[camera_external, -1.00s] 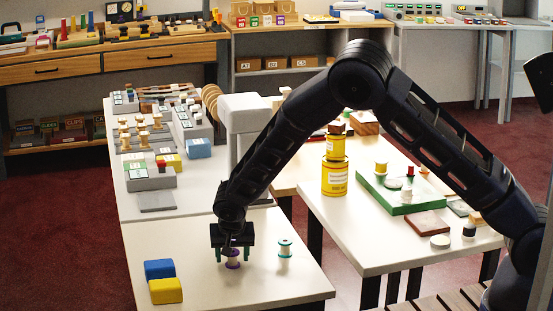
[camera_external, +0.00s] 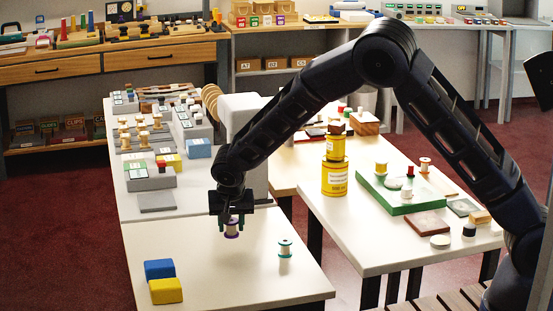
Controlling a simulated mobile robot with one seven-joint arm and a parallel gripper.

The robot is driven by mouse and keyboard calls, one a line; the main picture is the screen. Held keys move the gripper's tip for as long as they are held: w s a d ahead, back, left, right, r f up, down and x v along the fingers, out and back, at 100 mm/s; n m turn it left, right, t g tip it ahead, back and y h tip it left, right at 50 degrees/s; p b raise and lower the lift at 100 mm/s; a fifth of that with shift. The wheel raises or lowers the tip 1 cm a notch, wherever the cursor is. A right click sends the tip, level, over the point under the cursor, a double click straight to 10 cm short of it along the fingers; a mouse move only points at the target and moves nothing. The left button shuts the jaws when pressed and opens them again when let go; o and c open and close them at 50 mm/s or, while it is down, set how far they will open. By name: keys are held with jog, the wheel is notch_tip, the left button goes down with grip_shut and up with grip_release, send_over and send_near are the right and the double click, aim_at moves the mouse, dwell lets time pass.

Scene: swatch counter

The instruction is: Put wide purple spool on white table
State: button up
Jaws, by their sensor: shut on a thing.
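The wide purple spool (camera_external: 232,228), pale in the middle with purple at its rims, is held between the fingers of my gripper (camera_external: 231,222). My gripper is shut on it and points down. The spool hangs above the white table (camera_external: 215,280) in the foreground, with a faint shadow below it. The fingers hide part of its sides.
A teal-rimmed spool (camera_external: 285,249) stands right of my gripper. Blue (camera_external: 159,269) and yellow (camera_external: 166,291) blocks sit at the front left. Yellow cans (camera_external: 335,177) and a green board (camera_external: 400,201) with spools occupy the right table. The near table's middle is clear.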

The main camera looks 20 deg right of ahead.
notch_tip(320, 180, up, 10)
jog(key=shift+w+d+r, duration=0.1)
jog(key=shift+r, duration=0.1)
jog(key=w+d+f, duration=0.1)
jog(key=w+d, duration=0.9)
jog(key=d, duration=0.4)
jog(key=shift+m+h, duration=0.3)
jog(key=shift+m, duration=0.5)
jog(key=w+d+f, duration=0.1)
jog(key=w+d, duration=0.2)
jog(key=d, duration=1.1)
jog(key=w+d+f, duration=0.1)
jog(key=w+d, duration=0.2)
jog(key=d, duration=1.1)
jog(key=w+d+f, duration=0.2)
jog(key=d, duration=1.2)
jog(key=shift+w+d, duration=0.4)
jog(key=s+a+r, duration=0.7)
notch_tip(320, 180, up, 4)
jog(key=f+n, duration=0.1)
jog(key=n, duration=0.1)
send_over(385, 220)
jog(key=s, duration=0.2)
jog(key=f, duration=1.9)
jog(key=shift+w+a+f, duration=0.15)
jog(key=shift+w, duration=0.05)
